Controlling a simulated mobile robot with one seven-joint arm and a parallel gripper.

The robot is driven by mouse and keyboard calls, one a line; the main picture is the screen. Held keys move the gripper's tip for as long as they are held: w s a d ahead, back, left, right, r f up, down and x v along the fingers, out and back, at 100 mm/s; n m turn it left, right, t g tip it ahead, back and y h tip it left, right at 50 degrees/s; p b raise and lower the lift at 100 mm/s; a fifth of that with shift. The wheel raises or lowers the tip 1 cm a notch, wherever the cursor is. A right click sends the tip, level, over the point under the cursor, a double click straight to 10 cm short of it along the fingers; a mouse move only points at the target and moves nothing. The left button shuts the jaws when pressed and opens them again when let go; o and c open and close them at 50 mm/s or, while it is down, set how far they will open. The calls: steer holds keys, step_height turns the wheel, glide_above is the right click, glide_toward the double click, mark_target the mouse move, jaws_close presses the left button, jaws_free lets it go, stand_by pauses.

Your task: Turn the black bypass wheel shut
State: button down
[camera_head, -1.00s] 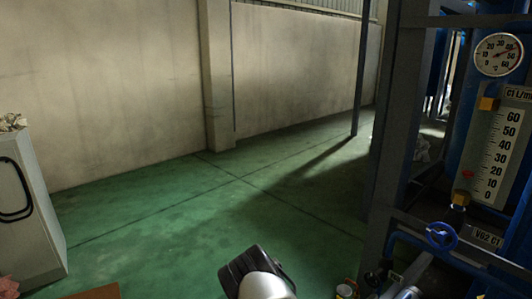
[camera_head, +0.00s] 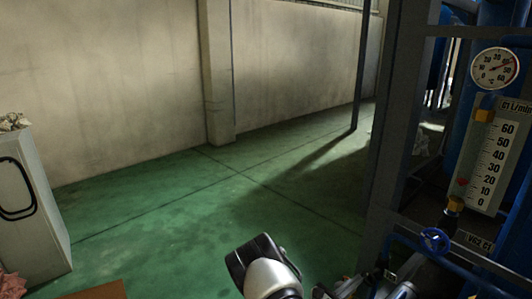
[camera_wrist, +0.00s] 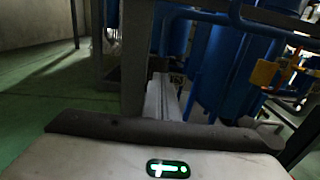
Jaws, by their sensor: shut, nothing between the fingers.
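No black wheel can be made out in either view. My gripper's pale hand body (camera_wrist: 90,160), with a dark front edge and a green light, fills the bottom of the wrist view. Its fingertips are hidden there. My white and black arm link shows at the bottom of the head view. Metallic and dark parts at the lower edge, right of that link, are too cut off to tell clearly. A blue handwheel (camera_head: 435,241) sits on a blue pipe at the right, beside a plate (camera_head: 479,242) reading VG2 C1.
A round temperature dial (camera_head: 494,68) and a C1 L/min scale (camera_head: 496,155) stand at the right. Blue vessels and pipes (camera_wrist: 225,75) and a dark post (camera_wrist: 135,60) lie ahead of the hand. A grey cabinet (camera_head: 30,220) stands left. The green floor (camera_head: 190,220) between is clear.

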mark_target(367, 276)
steer(key=b+x, duration=0.1)
steer(key=x, duration=0.4)
steer(key=shift+w+d+b, duration=0.2)
steer(key=shift+d+b, duration=0.05)
steer(key=shift+b, duration=0.05)
steer(key=shift+s+f, duration=0.1)
steer(key=shift+f, duration=0.15)
stand_by(0.4)
steer(key=shift+s+d+f, duration=0.1)
steer(key=shift+s+d, duration=0.1)
steer(key=shift+s, duration=0.15)
stand_by(0.4)
steer(key=shift+r, duration=0.4)
steer(key=p+v, duration=0.1)
steer(key=v, duration=0.4)
steer(key=shift+s+a+r+p, duration=0.1)
steer(key=shift+s+a+p, duration=0.1)
steer(key=shift+a+p, duration=0.2)
